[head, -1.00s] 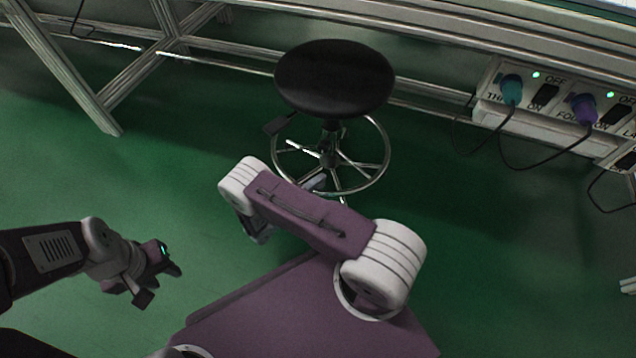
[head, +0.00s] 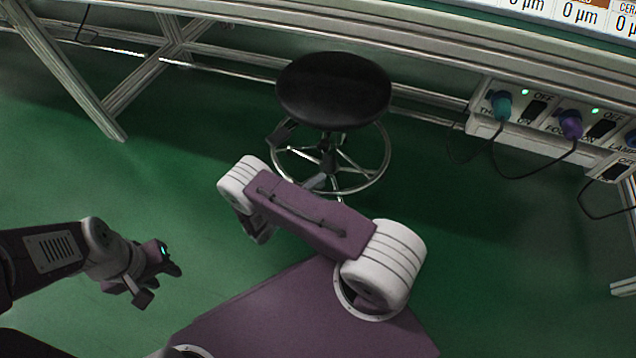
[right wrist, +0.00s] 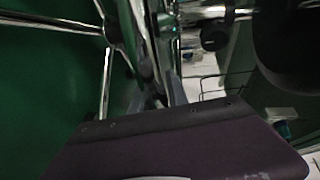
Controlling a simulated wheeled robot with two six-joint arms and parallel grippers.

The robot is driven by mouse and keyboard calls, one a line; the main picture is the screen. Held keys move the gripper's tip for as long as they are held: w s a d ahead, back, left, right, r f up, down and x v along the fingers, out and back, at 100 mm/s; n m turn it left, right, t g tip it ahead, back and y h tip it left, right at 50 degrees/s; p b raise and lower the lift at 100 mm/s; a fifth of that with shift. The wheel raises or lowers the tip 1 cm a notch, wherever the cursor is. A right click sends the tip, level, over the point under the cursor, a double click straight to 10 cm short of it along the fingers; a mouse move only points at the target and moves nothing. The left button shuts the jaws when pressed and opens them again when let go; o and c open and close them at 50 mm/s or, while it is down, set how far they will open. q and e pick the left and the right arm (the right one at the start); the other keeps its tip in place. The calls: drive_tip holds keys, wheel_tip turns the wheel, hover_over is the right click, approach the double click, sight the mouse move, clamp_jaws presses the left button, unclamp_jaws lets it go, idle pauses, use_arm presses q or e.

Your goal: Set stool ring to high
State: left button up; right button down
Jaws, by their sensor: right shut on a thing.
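The stool (head: 333,88) has a round black seat and stands on the floor in front of the bench. Its chrome foot ring (head: 383,172) circles the column below the seat, with spokes to the hub. My right gripper (head: 316,182) is mostly hidden behind my right arm, at the ring's near side. In the right wrist view, the chrome ring (right wrist: 147,45) runs down to the fingers of this gripper (right wrist: 176,90), which is shut on it; the contact is dark and partly hidden. My left gripper (head: 162,284) is open and empty above the floor at lower left.
The bench (head: 240,35) runs along the back, with a slanted leg frame (head: 65,75) at left. A socket strip (head: 545,125) with plugs and hanging cables is at right. A dark lever (head: 282,133) sticks out under the seat's left. Green floor is clear right of the stool.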

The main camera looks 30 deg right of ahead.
drive_tip(key=c, duration=1.3)
unclamp_jaws()
drive_tip(key=shift+r, duration=0.35)
drive_tip(key=shift+f, duration=0.1)
drive_tip(key=p+v, duration=0.4)
drive_tip(key=v, duration=0.5)
